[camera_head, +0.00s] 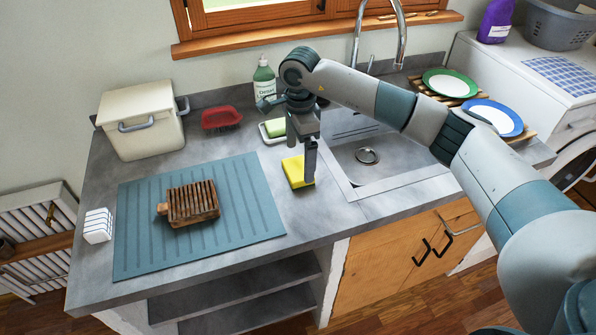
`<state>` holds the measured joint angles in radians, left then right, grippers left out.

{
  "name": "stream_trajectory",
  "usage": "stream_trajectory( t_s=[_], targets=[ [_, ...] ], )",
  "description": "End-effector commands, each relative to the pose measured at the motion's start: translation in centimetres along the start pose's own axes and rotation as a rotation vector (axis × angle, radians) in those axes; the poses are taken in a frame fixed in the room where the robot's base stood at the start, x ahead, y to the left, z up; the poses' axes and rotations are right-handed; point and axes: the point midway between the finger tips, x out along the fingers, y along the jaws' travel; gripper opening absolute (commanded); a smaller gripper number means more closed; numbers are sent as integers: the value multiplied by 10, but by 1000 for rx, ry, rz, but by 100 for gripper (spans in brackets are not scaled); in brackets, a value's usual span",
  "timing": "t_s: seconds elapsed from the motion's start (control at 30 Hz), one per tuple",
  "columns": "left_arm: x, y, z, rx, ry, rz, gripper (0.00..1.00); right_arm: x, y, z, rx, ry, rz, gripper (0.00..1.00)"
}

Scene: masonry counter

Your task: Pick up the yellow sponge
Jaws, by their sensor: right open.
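The yellow sponge (294,172) lies on the grey counter between the blue-green mat and the sink. My right gripper (303,168) points down at the sponge, with one finger in front of its right side. The right gripper is open. My left gripper does not show.
A wooden slatted rack (193,204) sits on the blue-green mat (262,215). Nearby are a green sponge on a white dish (268,137), a red brush (220,118), a soap bottle (264,80), a cream bin (140,112) and the sink (385,165).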

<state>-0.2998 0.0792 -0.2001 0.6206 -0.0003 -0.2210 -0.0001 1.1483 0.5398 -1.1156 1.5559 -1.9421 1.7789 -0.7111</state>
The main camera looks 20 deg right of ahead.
Motion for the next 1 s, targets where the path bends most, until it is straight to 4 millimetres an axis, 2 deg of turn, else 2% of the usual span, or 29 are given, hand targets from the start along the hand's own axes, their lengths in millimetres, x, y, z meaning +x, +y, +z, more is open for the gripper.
stream_trajectory(
  t_s=[0.23,0.4,0.6,1.0],
  targets=[
    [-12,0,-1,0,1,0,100,8,-2,1,0,-1,3,96],
    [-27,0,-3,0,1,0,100,26,-6,3,1,0,4,96],
    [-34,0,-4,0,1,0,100,48,-7,2,1,0,2,96],
    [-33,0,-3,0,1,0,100,52,-8,2,0,0,0,96]
  ],
)
